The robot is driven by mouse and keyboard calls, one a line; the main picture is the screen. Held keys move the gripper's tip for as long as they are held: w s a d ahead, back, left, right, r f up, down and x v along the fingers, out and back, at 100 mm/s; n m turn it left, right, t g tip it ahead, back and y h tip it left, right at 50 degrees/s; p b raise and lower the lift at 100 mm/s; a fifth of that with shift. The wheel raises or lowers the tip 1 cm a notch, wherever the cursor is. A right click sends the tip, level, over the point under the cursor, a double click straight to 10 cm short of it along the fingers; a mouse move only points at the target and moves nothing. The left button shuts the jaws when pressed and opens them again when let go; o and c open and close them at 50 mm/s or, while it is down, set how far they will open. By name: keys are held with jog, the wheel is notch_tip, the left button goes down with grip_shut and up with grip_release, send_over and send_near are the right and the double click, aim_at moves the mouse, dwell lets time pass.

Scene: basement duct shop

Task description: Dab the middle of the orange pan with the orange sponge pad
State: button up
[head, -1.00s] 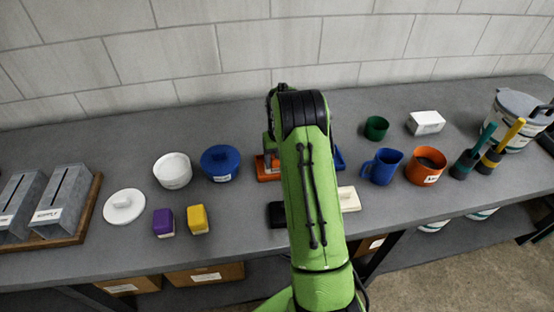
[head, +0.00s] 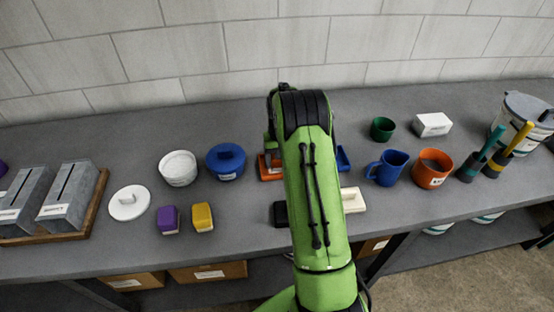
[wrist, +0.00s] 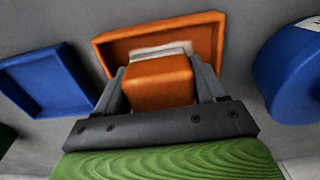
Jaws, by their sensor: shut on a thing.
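The orange pan (wrist: 208,32) lies on the bench in the upper middle of the wrist view. In the head view only its left part (head: 268,170) shows beside my arm, which hides the rest. My gripper (wrist: 160,88) is shut on the orange sponge pad (wrist: 158,82), with a finger on each side of it. The pad's pale underside is over the inside of the pan. I cannot tell whether it touches the pan floor.
A blue pan (wrist: 45,82) lies left of the orange pan in the wrist view. A black block (head: 281,213) and a cream block (head: 352,199) lie in front. A blue mug (head: 387,168) stands to the right.

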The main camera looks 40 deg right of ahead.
notch_tip(320, 180, up, 8)
jog(key=p, duration=0.6)
jog(key=shift+r, duration=0.15)
dwell(0.4)
